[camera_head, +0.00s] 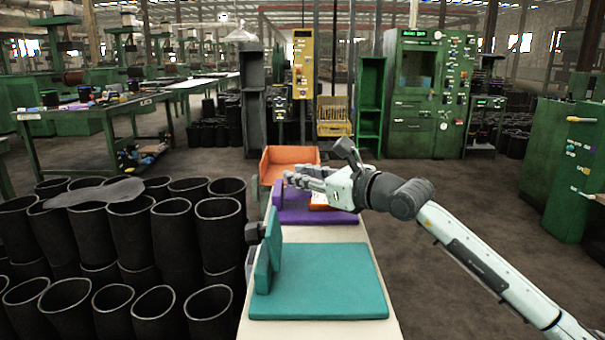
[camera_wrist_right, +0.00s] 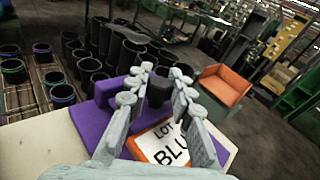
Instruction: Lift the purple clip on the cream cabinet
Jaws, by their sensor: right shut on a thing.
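The purple clip (camera_head: 300,217) lies on the cream cabinet (camera_head: 325,233), between a teal clip and an orange piece. It has a flat base and an upright plate, which shows in the right wrist view (camera_wrist_right: 112,92). My right gripper (camera_head: 296,180) reaches over it from the right. In the wrist view my fingers (camera_wrist_right: 158,72) are shut on the dark knob (camera_wrist_right: 158,92) of the purple clip's upright plate. The clip's base still appears to lie on the cabinet top. My arm and fingers hide part of the clip in the head view. My left gripper is not in view.
The teal clip (camera_head: 320,282) lies nearer on the cabinet; the orange piece (camera_head: 284,158) stands beyond. An orange-edged card (camera_wrist_right: 172,142) with lettering lies on the purple base. Many black rubber sleeves (camera_head: 130,232) crowd the left side.

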